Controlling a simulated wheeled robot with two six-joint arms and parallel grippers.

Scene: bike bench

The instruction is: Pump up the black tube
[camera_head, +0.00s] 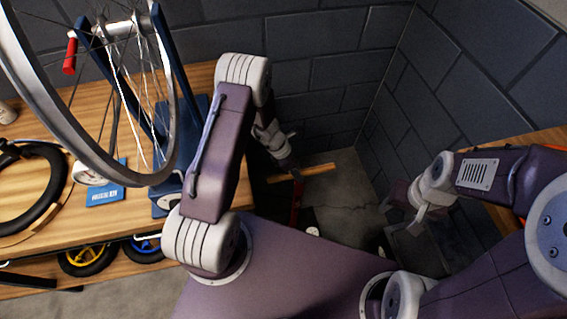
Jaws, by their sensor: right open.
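The black tube (58,178) is a dark ring on the left of the wooden bench, cut off by the picture's left edge. A floor pump stands on the floor past the bench's right end, with a wooden handle (318,170) and a red barrel (296,205); its lower part is partly hidden by my body. My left gripper (294,174) is at the middle of the handle; whether its fingers are closed around it I cannot tell. My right gripper (402,214) is open and empty, to the right of the pump and apart from it.
A bike wheel (92,158) stands in a blue truing stand (178,75) on the bench (120,222). A blue card (104,196) lies by it. Small wheels (86,260) sit on the lower shelf. Grey block walls close off the corner behind the pump.

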